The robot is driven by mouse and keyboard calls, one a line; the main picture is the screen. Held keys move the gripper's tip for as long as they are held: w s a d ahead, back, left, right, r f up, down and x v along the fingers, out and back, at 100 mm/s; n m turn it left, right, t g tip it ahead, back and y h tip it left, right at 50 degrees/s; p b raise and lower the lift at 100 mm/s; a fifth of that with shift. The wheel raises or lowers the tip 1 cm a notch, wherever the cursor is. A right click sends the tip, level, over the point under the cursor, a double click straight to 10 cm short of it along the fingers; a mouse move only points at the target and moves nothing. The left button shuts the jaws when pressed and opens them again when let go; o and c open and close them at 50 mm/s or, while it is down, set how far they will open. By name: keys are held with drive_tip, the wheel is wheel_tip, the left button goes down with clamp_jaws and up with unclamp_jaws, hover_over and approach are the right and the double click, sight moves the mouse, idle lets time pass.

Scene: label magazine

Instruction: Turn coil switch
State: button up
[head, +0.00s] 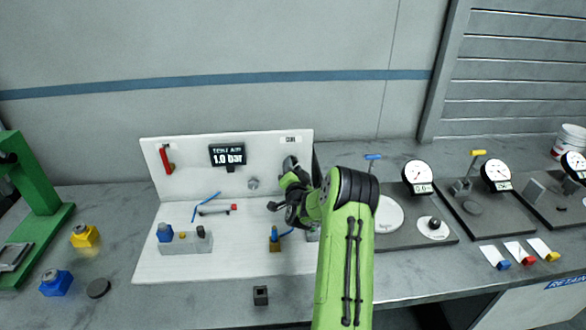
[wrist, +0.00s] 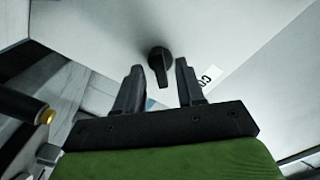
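The coil switch is a black rotary knob (wrist: 160,66) on the white upright panel (head: 158,154). In the wrist view it sits just beyond and between my two fingertips, with a white label (wrist: 207,78) partly hidden behind the right finger. In the head view the label (head: 290,140) is at the panel's upper right, and my arm hides most of the area below it. My gripper (wrist: 158,68) is open, its black fingers apart on either side of the knob. I cannot tell whether a finger touches it.
The panel also holds a red-handled lever (head: 166,158) and a display reading 1.0 bar (head: 227,155). A grey block with a blue part (head: 165,232) stands on the white base. Gauge stations (head: 417,172) stand to the right.

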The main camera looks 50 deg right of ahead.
clamp_jaws()
drive_tip(key=shift+n+b, duration=0.3)
drive_tip(key=shift+b, duration=0.05)
drive_tip(key=n+b, duration=0.8)
drive_tip(key=b, duration=0.3)
drive_tip(key=shift+b, duration=0.3)
drive_tip(key=shift+n, duration=0.3)
unclamp_jaws()
